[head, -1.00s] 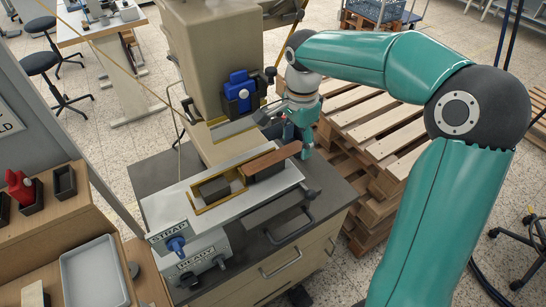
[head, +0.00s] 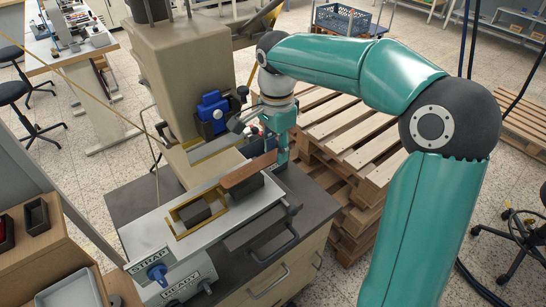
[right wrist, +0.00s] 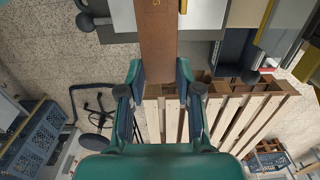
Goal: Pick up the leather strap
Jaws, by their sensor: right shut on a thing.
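The leather strap (head: 248,171) is a brown strip above the far end of the press's metal bed, over a dark block. My right gripper (head: 279,154) is at the strap's far end in the head view. In the right wrist view the strap (right wrist: 158,42) runs up from between the two fingers (right wrist: 159,74), which are shut on it. Whether the strap's near end touches anything below, I cannot tell. My left gripper is not in view.
The brass-coloured frame (head: 176,224) with a dark block (head: 195,213) lies on the bed nearer me. The press column (head: 180,65) with a blue unit (head: 214,112) stands behind. Wooden pallets (head: 345,135) are stacked to the right. A tray (head: 68,290) is at lower left.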

